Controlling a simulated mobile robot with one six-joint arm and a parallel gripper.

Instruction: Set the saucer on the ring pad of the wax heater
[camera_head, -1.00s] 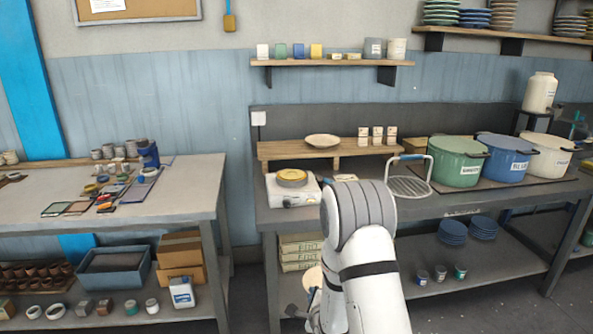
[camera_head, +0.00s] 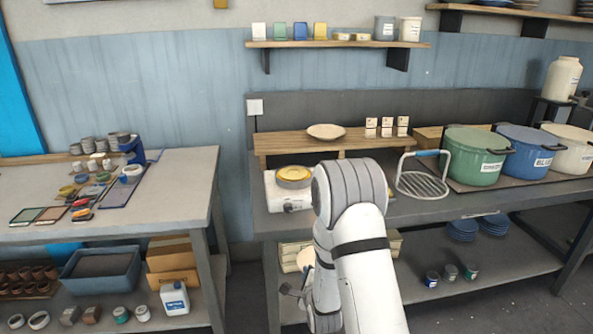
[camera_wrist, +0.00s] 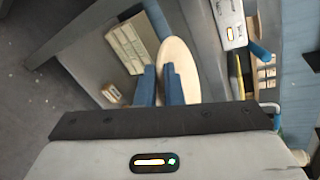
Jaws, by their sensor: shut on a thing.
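My gripper (camera_wrist: 162,84) is shut on a cream saucer (camera_wrist: 177,58). In the wrist view the saucer shows as a pale oval beyond the two blue fingers, which grip its near edge. In the head view my arm hides the gripper and most of the saucer; a pale bit of the saucer (camera_head: 303,259) shows left of the arm, below the bench top. The white wax heater (camera_head: 285,200), with a yellow round ring pad (camera_head: 294,174) on top, stands on the bench left of my arm. The heater's white side also shows in the wrist view (camera_wrist: 229,24).
Right of my arm stand a round wire rack (camera_head: 424,184) and green (camera_head: 474,155), blue and cream pots. Boxes lie on the lower shelf near the saucer.

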